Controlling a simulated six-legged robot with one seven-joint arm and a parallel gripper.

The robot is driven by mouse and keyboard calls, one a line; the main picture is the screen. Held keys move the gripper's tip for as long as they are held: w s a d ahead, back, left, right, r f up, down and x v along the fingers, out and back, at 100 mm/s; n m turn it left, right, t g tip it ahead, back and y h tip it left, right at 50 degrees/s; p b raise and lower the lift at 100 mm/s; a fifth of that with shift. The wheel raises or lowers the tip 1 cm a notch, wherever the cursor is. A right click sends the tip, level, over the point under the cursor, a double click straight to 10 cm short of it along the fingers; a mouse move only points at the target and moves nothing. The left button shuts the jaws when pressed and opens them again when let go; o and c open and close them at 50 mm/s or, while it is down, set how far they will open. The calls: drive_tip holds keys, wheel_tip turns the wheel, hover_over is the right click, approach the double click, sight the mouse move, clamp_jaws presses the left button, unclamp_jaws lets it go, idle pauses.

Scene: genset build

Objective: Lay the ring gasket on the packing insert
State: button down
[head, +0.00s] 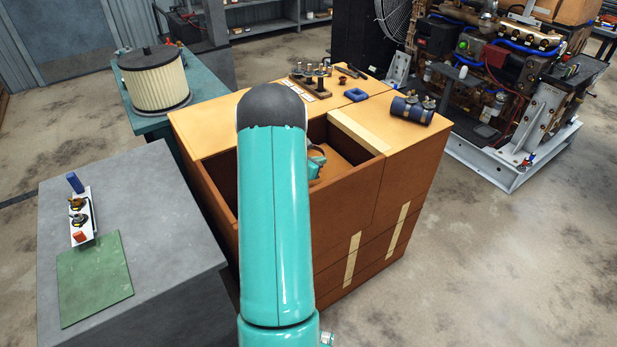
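My teal arm rises through the middle of the head view and hides much of the open wooden crate (350,188). A small teal and dark part of my gripper (316,165) shows inside the crate opening, right of the arm. Its fingertips are not clear, so I cannot tell whether it is open or shut, or holds anything. A brown surface (338,172) shows low inside the crate; I cannot tell whether it is the packing insert. A blue ring-shaped piece (355,95) lies on the crate's far top; I cannot tell whether it is the ring gasket.
On the crate top lie a dark blue cylinder (412,110) and a small rack of parts (311,84). A grey bench (150,190) at left holds a white tray (82,217) and green mat (95,278). A large filter (153,80) stands behind. An engine (490,70) stands right. The right foreground floor is clear.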

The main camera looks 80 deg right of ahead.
drive_tip(key=w+f, duration=0.1)
drive_tip(key=f, duration=0.1)
drive_tip(key=w+f, duration=0.1)
drive_tip(key=w, duration=0.1)
drive_tip(key=shift+a+f, duration=0.4)
drive_tip(key=shift+w+a+f, duration=0.1)
drive_tip(key=shift+w+f, duration=0.1)
drive_tip(key=shift+f, duration=1.5)
drive_tip(key=shift+f, duration=0.1)
drive_tip(key=c, duration=1.7)
unclamp_jaws()
drive_tip(key=v, duration=0.7)
drive_tip(key=shift+a+r, duration=0.15)
drive_tip(key=shift+r, duration=0.1)
